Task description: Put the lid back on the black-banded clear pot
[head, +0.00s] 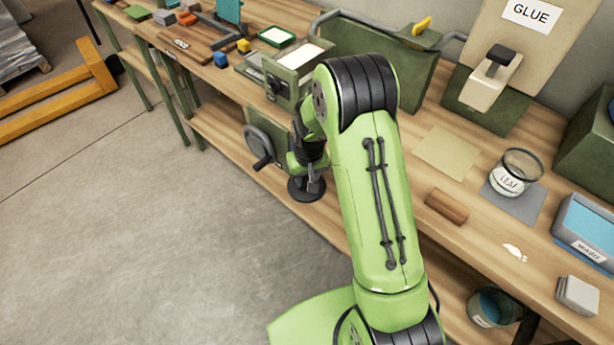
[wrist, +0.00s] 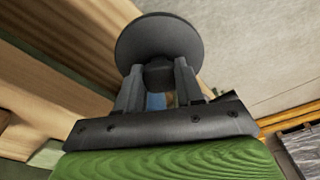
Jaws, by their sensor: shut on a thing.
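The clear pot (head: 516,172) with a black band at its rim and a "LEAF" label stands upright and open on a grey mat (head: 527,203) at the right of the bench, in the head view. My gripper (head: 313,178) is left of it, at the front edge of the bench. It is shut on the dark round lid (head: 303,194). In the wrist view my gripper (wrist: 160,80) has its fingers on either side of the lid's knob, and the disc of the lid (wrist: 158,35) spreads beyond them. The pot is not in the wrist view.
A brown block (head: 447,206) and a tan sheet (head: 447,152) lie left of the pot. A glue dispenser (head: 491,80) stands behind. A press with a handwheel (head: 260,147) is near my gripper.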

